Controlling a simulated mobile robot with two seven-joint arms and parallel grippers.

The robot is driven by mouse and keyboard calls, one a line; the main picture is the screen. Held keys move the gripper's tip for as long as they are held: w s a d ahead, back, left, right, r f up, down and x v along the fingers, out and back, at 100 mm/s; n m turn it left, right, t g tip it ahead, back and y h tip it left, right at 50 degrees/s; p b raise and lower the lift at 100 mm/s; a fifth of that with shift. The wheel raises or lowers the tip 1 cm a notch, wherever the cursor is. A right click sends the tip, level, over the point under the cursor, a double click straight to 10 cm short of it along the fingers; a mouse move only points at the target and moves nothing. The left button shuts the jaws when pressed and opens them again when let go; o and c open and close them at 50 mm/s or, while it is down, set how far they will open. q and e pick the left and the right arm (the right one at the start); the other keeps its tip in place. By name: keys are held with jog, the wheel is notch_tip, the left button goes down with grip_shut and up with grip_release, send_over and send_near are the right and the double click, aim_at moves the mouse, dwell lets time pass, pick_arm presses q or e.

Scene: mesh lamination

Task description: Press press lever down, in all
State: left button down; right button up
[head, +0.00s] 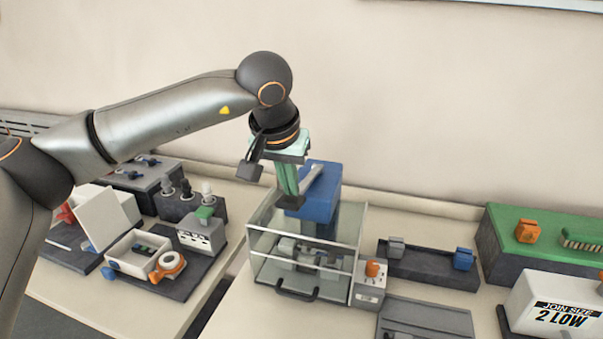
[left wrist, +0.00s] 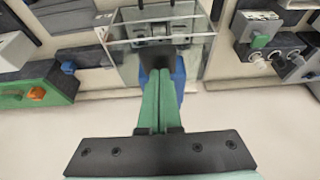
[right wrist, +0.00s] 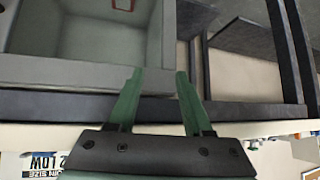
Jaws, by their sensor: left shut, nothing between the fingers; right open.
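The press (head: 322,190) has a blue upper body and stands inside a clear-walled guard (head: 262,240) with a dark front handle. A light grey bar that looks like the press lever (head: 313,180) slants up at the top of the blue body. My left gripper (head: 290,198) points down, shut and empty, just left of this bar; I cannot tell if they touch. In the left wrist view its closed green fingers (left wrist: 160,74) overlap the blue press body (left wrist: 180,78), and the lever is not clear. My right gripper (right wrist: 155,76) shows only in its wrist view, open and empty.
An orange-knobbed box (head: 370,285) stands right of the guard. A dark tray (head: 430,268) and a green-topped block (head: 550,235) lie farther right. Trays and boxes crowd the left table. The right wrist view shows a grey bin (right wrist: 75,72) beyond the fingers.

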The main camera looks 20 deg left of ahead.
pick_arm(q)
jog(key=shift+r+p, duration=2.3)
jog(key=shift+r, duration=0.75)
jog(key=shift+f, duration=0.1)
jog(key=shift+s, duration=0.1)
